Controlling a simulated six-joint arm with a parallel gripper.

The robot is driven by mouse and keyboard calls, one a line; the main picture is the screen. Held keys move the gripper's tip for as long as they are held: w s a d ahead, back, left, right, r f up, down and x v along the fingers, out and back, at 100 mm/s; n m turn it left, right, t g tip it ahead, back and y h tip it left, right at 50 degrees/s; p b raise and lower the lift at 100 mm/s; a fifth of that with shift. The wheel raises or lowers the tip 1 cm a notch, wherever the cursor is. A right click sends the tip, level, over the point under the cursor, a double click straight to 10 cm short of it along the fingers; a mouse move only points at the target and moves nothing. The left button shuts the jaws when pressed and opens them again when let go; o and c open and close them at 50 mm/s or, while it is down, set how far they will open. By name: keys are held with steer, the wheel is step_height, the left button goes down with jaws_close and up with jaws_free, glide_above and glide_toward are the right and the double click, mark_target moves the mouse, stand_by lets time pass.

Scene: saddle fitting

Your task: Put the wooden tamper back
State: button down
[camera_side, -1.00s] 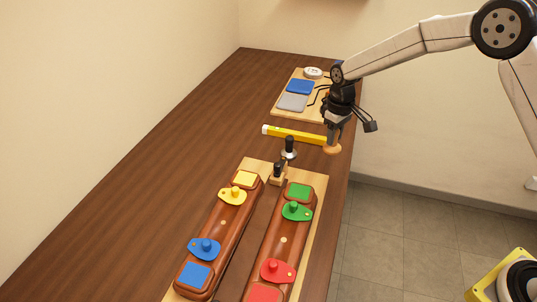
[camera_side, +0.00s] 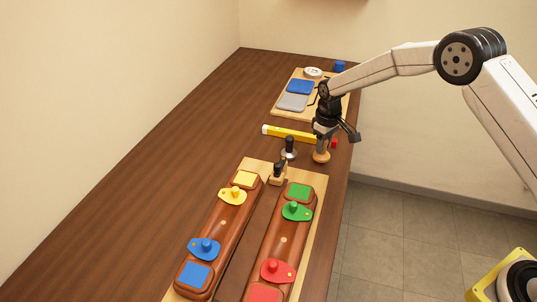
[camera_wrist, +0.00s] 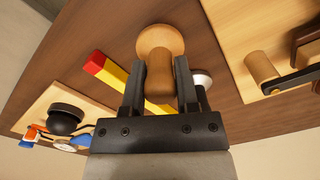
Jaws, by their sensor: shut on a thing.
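The wooden tamper (camera_side: 321,156) is a light brown tool with a wide round head and a narrower handle. My gripper (camera_side: 324,140) is shut on its handle from above, near the right edge of the dark table. The tamper's head points down in the side view; I cannot tell whether it touches the table. In the wrist view the tamper (camera_wrist: 160,42) sits between the two fingers of my gripper (camera_wrist: 160,85), its round head beyond the fingertips.
A yellow bar (camera_side: 285,132) with a red end lies behind the tamper. A black-handled metal tool (camera_side: 289,148) stands to its left. The light board with saddles (camera_side: 321,193) is in front. A board with blue and grey pads (camera_side: 277,112) lies farther back.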

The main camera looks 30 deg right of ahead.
steer(key=shift+f, duration=0.8)
steer(key=shift+f, duration=0.15)
steer(key=shift+c, duration=1.8)
jaws_free()
step_height(320, 180, up, 12)
steer(key=shift+r, duration=0.15)
steer(key=shift+s, duration=0.1)
